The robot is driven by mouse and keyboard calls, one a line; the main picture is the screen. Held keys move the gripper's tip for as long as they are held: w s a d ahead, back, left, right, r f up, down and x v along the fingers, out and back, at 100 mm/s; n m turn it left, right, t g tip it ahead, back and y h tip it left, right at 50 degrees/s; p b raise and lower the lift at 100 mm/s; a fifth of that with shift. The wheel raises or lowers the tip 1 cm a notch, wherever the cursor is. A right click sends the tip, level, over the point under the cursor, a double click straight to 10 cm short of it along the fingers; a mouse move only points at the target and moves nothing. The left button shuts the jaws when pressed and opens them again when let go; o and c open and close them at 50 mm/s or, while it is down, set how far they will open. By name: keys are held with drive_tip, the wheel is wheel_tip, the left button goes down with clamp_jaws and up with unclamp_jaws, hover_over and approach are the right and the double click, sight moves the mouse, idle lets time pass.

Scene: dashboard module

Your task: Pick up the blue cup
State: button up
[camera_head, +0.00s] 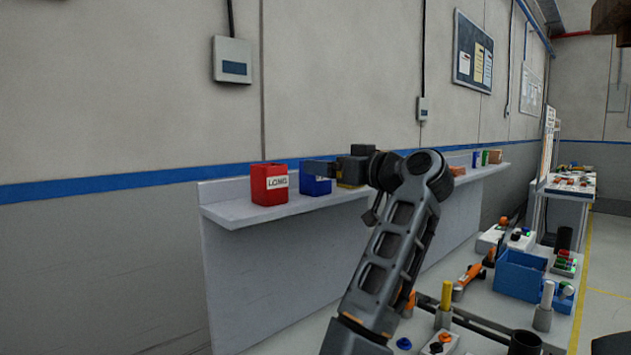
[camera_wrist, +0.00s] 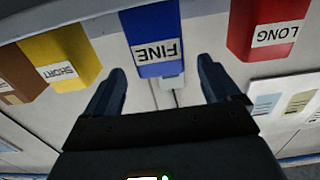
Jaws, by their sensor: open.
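The blue cup (camera_head: 313,187) stands on the wall shelf between the red cup and my arm in the head view. In the wrist view, which looks upside down, the blue cup (camera_wrist: 152,22) bears the label "FINE" and shows at the top centre. My gripper (camera_wrist: 161,66) is open, with its two dark fingers apart and nothing between them. The cup lies ahead of the gap, roughly in line with it.
A red cup (camera_head: 270,184), labelled "LONG", stands to the left on the shelf (camera_head: 262,215). A yellow cup labelled "SHORT" (camera_wrist: 62,58) and a brown container (camera_wrist: 18,75) show in the wrist view. Below right, a cluttered workbench holds a blue bin (camera_head: 520,275).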

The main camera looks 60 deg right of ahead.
drive_tip(key=x, duration=0.5)
drive_tip(key=shift+f, duration=0.1)
drive_tip(key=c, duration=1.1)
drive_tip(key=shift+c, duration=0.2)
